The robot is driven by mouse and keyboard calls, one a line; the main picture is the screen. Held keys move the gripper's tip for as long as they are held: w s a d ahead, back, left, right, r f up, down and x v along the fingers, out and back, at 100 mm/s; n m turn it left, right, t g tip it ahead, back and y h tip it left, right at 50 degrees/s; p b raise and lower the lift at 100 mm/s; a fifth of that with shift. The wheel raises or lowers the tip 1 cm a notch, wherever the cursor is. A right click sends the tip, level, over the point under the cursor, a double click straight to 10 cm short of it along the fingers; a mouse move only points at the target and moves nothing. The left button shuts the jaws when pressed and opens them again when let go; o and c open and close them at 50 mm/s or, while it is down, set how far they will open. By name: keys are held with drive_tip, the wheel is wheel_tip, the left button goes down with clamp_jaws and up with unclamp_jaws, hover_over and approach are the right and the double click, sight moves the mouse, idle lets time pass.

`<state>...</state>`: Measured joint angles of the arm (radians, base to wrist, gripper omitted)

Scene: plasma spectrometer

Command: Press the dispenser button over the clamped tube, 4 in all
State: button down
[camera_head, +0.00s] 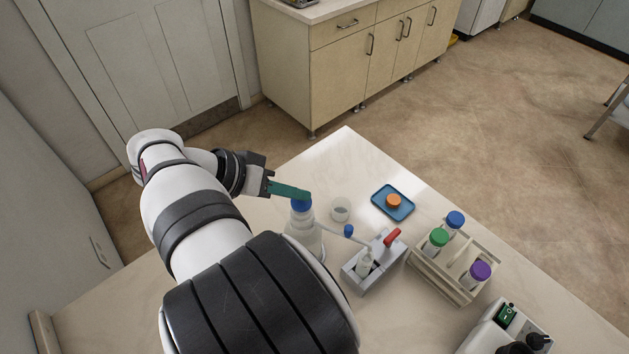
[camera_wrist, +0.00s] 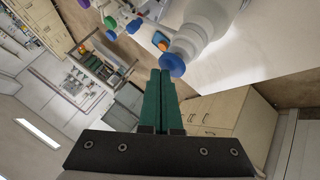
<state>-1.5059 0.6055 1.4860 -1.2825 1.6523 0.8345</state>
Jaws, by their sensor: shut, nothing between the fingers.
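The dispenser bottle (camera_head: 303,235) stands upright on the table with a blue button (camera_head: 301,206) on top. A thin spout runs right from it toward the tube (camera_head: 365,264), which sits upright in a grey clamp (camera_head: 383,262) with a red lever (camera_head: 392,237). My gripper (camera_head: 307,196) is shut and empty, its green fingertips at the top of the blue button. In the wrist view the shut fingertips (camera_wrist: 160,73) are right beside the blue button (camera_wrist: 172,65); I cannot tell whether they touch. The button's pressed depth cannot be told.
A small white cup (camera_head: 340,209) stands behind the spout. An orange cap (camera_head: 393,201) lies on a blue tray (camera_head: 379,205). A rack (camera_head: 437,277) holds green-, blue- and purple-capped tubes. A device with a green switch (camera_head: 506,314) is at lower right. The table's far corner is clear.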

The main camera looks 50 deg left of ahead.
sight(295, 204)
drive_tip(key=shift+f, duration=0.45)
drive_tip(key=shift+r, duration=0.15)
idle(0.4)
drive_tip(key=shift+r, duration=1.1)
drive_tip(key=shift+r, duration=2.5)
wheel_tip(295, 204, up, 4)
drive_tip(key=shift+f, duration=0.1)
idle(0.3)
